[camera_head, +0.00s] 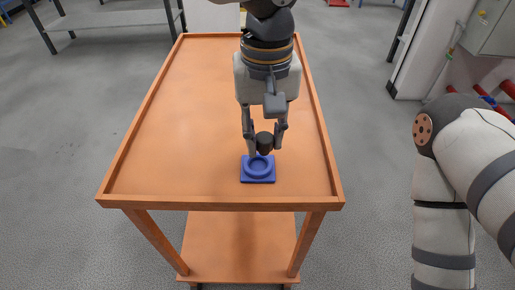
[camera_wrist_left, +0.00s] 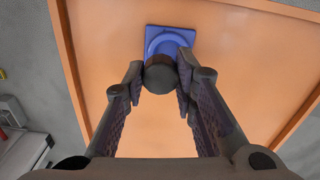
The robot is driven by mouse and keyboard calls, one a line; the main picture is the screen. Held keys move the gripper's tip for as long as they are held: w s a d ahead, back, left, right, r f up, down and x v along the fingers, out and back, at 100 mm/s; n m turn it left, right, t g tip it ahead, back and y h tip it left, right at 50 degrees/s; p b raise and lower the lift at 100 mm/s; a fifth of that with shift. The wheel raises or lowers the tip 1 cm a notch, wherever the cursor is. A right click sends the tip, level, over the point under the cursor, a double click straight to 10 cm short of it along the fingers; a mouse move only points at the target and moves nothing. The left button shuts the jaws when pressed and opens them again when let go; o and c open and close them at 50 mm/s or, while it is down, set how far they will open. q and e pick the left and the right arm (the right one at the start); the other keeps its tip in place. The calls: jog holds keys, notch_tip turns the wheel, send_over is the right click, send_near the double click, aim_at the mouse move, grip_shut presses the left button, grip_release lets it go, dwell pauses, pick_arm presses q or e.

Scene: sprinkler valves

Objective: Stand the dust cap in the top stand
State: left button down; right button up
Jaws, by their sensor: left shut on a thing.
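The dust cap (camera_head: 264,140) is a small dark cylinder between the fingers of my left gripper (camera_head: 265,145), which is shut on it. The cap also shows between the fingertips in the left wrist view (camera_wrist_left: 159,78). The top stand (camera_head: 257,178) is a blue square plate with a raised round ring, near the front edge of the table top. It also shows in the left wrist view (camera_wrist_left: 150,34), partly hidden behind the cap. In the head view the cap is at the stand's far side; I cannot tell whether they touch. My right gripper is not in view.
The orange-brown table (camera_head: 190,120) has a raised rim and a lower shelf (camera_head: 238,245). Its top is otherwise clear. A grey shelf rack (camera_head: 105,19) stands at the back left. A grey cabinet (camera_head: 490,28) and red pipes are at the right.

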aim_at(258, 135)
pick_arm(q)
jog(key=shift+w+a+f, duration=0.1)
jog(key=shift+a+f, duration=0.1)
jog(key=shift+f, duration=0.5)
jog(key=shift+a+f, duration=0.15)
jog(key=shift+f, duration=0.6)
jog(key=shift+w+a+f, duration=0.1)
jog(key=shift+a+f, duration=0.1)
jog(key=shift+f, duration=0.5)
jog(key=shift+f, duration=0.1)
jog(key=c, duration=1.3)
grip_release()
jog(key=shift+f, duration=0.1)
notch_tip(258, 135, up, 12)
jog(key=shift+r, duration=0.25)
